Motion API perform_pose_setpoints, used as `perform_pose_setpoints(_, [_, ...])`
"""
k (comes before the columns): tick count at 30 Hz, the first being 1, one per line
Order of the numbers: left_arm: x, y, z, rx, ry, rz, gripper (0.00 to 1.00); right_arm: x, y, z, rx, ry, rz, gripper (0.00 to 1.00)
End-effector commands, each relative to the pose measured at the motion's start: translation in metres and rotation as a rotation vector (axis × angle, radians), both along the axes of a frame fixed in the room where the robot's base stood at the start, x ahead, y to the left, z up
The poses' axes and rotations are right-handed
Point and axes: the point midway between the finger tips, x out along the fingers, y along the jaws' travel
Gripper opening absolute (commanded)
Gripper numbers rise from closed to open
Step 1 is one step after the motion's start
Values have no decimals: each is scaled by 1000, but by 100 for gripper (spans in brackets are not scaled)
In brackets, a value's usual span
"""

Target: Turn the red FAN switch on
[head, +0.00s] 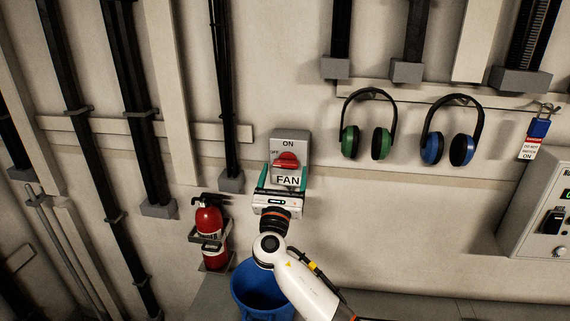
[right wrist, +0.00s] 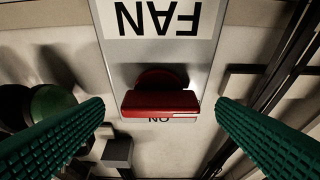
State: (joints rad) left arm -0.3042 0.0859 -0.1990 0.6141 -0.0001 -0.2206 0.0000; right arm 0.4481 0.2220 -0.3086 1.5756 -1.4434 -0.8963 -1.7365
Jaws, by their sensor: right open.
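The red FAN switch (head: 287,160) is a rotary knob on a grey wall box with a white FAN label below it. ON is marked above the knob and OFF to its left. Its handle lies crosswise, level with the OFF mark. In the right wrist view the knob (right wrist: 160,103) appears upside down, between the green fingers. My right gripper (head: 281,184) is open in front of the lower part of the box, with one finger to each side of the knob and gaps between. My left gripper is not in view.
Green earmuffs (head: 378,142) and blue earmuffs (head: 460,149) hang to the right. A padlock with a tag (head: 539,128) and a control box (head: 541,215) are at far right.

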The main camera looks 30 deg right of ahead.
Motion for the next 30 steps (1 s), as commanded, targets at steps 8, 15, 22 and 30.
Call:
perform_pose_setpoints(8, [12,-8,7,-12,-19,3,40,16,-12,8,2,1,0,80])
perform_pose_setpoints(15, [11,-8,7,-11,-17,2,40,16,-12,7,3,0,1,80])
perform_pose_setpoints(22, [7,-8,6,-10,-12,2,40,16,-12,7,3,0,1,44])
perform_pose_setpoints(30, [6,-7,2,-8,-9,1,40,16,-12,6,16,-9,0,35])
